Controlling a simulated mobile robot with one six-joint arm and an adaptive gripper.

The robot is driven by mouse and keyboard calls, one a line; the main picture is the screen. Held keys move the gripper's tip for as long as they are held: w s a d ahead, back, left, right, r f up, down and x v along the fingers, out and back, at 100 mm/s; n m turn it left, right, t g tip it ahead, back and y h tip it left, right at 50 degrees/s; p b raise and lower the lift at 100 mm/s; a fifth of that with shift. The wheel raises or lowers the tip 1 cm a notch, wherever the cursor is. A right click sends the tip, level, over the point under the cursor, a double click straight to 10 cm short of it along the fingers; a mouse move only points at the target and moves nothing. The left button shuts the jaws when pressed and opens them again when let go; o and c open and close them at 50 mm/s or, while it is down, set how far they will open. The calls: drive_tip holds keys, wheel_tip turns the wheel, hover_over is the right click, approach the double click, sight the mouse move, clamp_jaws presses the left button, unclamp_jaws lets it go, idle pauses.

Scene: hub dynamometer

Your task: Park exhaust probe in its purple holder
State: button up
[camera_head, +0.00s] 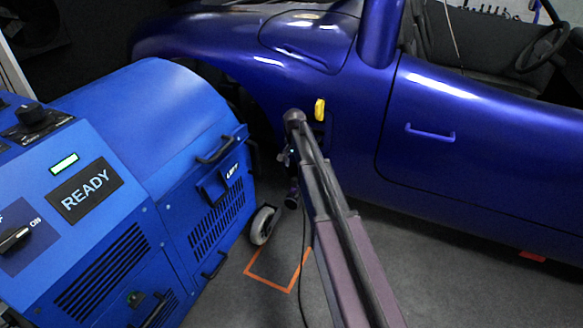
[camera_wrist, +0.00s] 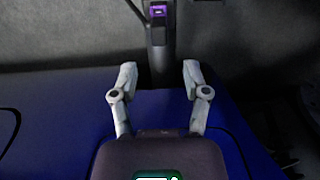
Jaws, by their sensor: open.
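My gripper (camera_wrist: 159,74) is open in the wrist view, its two pale fingers spread apart. A dark upright piece (camera_wrist: 158,45) stands beyond and between the fingertips. A small purple part (camera_wrist: 158,12) shows near its top. I cannot tell whether this piece is the exhaust probe, its holder, or both together. Nothing is visibly clamped between the fingers. In the head view my own arm reaches toward the car's side and mostly hides the gripper. I cannot make out the probe or the purple holder there.
The blue car (camera_head: 440,150) fills the back and right, with a yellow piece (camera_head: 320,109) on its side. The blue dynamometer cabinet (camera_head: 150,130) reading READY stands at left, with a caster wheel (camera_head: 264,225). An orange outline (camera_head: 265,282) marks the open grey floor. A dark cable (camera_wrist: 134,10) curves at the wrist view's top.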

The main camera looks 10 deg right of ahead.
sight(294, 178)
drive_tip(key=shift+f, duration=0.1)
wheel_tip(294, 178, down, 9)
drive_tip(key=b, duration=0.9)
idle(0.3)
clamp_jaws()
idle(0.3)
drive_tip(key=shift+r+p, duration=0.8)
drive_tip(key=shift+r, duration=0.05)
idle(0.7)
drive_tip(key=shift+r+p, duration=2)
drive_tip(key=shift+r, duration=0.05)
